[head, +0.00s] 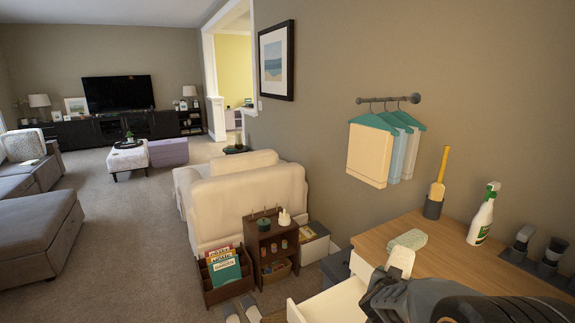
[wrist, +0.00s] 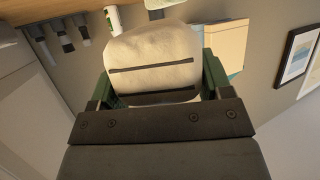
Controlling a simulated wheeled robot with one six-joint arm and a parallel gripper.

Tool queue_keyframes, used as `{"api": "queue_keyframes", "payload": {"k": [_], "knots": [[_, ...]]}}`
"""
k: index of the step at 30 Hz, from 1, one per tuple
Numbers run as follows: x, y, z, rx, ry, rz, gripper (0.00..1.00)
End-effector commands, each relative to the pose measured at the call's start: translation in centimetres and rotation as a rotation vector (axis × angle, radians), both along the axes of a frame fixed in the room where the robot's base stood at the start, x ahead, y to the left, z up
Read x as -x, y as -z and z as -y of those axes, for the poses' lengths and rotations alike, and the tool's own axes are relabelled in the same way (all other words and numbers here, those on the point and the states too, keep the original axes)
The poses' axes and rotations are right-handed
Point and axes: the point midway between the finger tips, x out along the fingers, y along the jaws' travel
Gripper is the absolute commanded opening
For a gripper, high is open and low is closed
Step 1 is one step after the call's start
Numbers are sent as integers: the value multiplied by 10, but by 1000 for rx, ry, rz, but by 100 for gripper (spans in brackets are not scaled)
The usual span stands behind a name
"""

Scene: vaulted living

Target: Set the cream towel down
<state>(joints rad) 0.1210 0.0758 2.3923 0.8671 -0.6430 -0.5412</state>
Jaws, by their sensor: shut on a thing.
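The cream towel (wrist: 152,52) is a soft folded bundle with two dark stripes, held between the green fingers of my gripper (wrist: 158,88) in the wrist view. In the head view its pale end (head: 401,260) stands up from my gripper (head: 388,284), in front of the wooden dresser top (head: 455,252). My gripper is shut on the towel. The towel appears raised in front of the dresser's left part, close to an open white drawer (head: 335,303). The towel's lower part is hidden by my gripper and arm in the head view.
Cloths on hangers (head: 370,152) hang from a wall rail. A small brown shelf (head: 270,245) stands left. Wood between block and bottle is clear.

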Motion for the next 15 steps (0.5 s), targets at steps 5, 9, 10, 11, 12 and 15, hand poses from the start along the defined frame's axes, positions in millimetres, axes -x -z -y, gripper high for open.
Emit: {"api": "queue_keyframes", "payload": {"k": [5,9,10,11,12,15], "knots": [[-16,24,-71,0,-197,-4,45],[-19,35,-106,0,-282,0,45],[-19,37,-112,0,-294,0,45],[-19,38,-117,1,-304,1,45],[-19,39,-122,0,-314,1,45],[-23,31,-130,0,-327,8,45]]}}
